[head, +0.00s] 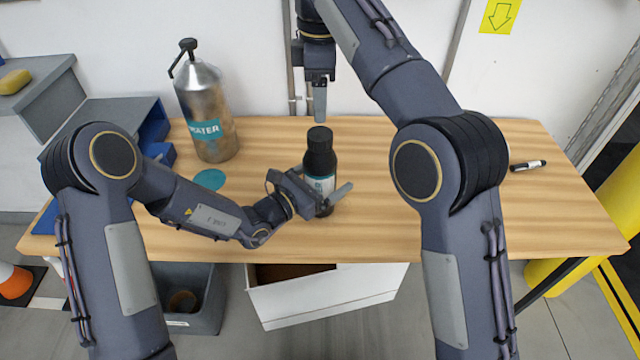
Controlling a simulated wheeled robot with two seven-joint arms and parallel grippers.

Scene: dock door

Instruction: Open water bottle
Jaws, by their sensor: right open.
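A dark bottle (321,160) with a black cap and a teal and white label stands upright on the wooden table (430,210). My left gripper (335,196) reaches in from the left at the bottle's lower part. One grey finger shows at the bottle's lower right; the other finger is hidden, so its grip is unclear. My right gripper (319,103) is open, points down, and hangs above the cap, apart from it in the picture. A larger metal bottle (205,112) with a teal WATER label and a dark top stands at the back left.
A teal disc (209,180) lies left of my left gripper. A black and white marker (527,165) lies at the table's right. A blue-grey bin (115,125) stands at the left. The table's right side is mostly clear.

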